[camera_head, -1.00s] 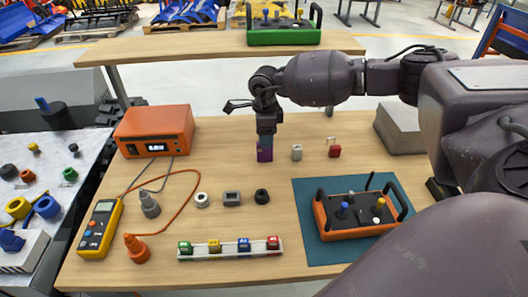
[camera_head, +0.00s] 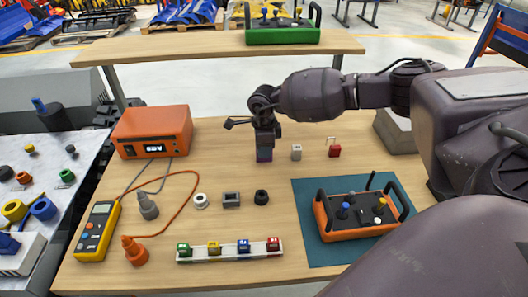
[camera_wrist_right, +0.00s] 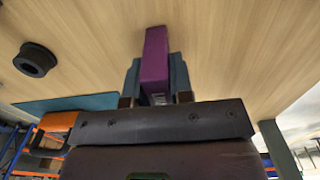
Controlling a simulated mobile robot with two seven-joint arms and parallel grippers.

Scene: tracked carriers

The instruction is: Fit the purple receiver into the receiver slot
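The purple receiver (camera_head: 264,155) stands on the wooden table near its far side, left of a small white block. My right gripper (camera_head: 265,147) points down with its fingers around the receiver's upper part. In the right wrist view the purple receiver (camera_wrist_right: 154,60) lies between the two fingers (camera_wrist_right: 156,75) and extends past their tips. I see no clear gap beside it, but whether the fingers press on it I cannot tell. I cannot make out the receiver slot for certain. My left gripper is not in view.
The white block (camera_head: 296,152) and a red block (camera_head: 334,151) stand right of the gripper. An orange-black controller (camera_head: 362,213) lies on a teal mat (camera_head: 310,255). An orange meter box (camera_head: 152,132) stands at left. A white rack (camera_head: 200,256) holds several coloured blocks in front.

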